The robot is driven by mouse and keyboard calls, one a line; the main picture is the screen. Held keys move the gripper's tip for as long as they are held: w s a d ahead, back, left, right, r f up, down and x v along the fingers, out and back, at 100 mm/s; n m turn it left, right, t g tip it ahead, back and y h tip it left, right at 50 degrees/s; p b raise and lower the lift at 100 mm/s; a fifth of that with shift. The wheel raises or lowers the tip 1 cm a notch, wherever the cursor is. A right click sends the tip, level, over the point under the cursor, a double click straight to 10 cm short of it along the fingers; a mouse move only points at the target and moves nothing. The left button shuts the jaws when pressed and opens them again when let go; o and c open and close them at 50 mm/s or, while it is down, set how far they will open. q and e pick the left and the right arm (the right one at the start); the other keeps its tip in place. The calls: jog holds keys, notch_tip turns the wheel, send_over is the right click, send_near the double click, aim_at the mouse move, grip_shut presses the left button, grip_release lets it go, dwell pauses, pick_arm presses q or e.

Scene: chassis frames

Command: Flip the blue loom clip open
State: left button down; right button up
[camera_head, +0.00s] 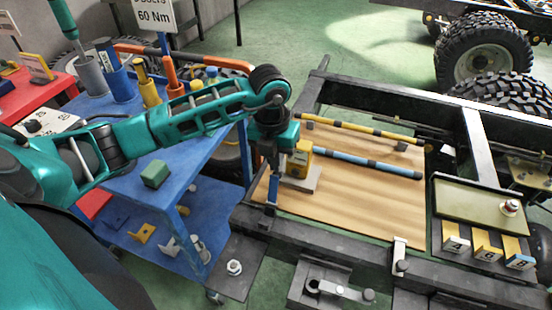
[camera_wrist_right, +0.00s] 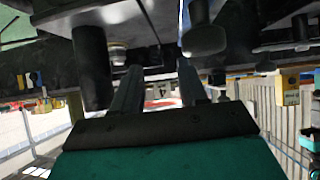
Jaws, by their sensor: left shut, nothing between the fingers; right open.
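A small blue piece, seemingly the blue loom clip (camera_head: 272,188), stands upright at the left edge of the wooden board, by the dark chassis rail. My left gripper (camera_head: 273,172) points down directly above it. Its fingers are shut with nothing between them. I cannot tell whether the fingertips touch the blue piece, and the gripper partly hides its upper end. My right gripper (camera_wrist_right: 158,85) is open and empty in the right wrist view, among dark chassis parts. It is not visible in the head view.
A yellow box (camera_head: 301,153) stands on a grey block beside the left gripper. A blue-and-black bar (camera_head: 370,162) and a yellow-and-black bar (camera_head: 362,129) cross the wooden board (camera_head: 380,205). A blue cart (camera_head: 197,155) stands left, under my left arm.

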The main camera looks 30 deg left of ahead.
pick_arm(q)
jog(key=shift+s+d, duration=0.2)
jog(key=shift+s, duration=0.55)
pick_arm(e)
jog(key=shift+r, duration=0.3)
pick_arm(q)
notch_tip(320, 180, up, 13)
jog(key=p, duration=0.1)
jog(key=shift+s+a, duration=0.15)
jog(key=shift+s, duration=0.25)
pick_arm(e)
jog(key=shift+r, duration=0.4)
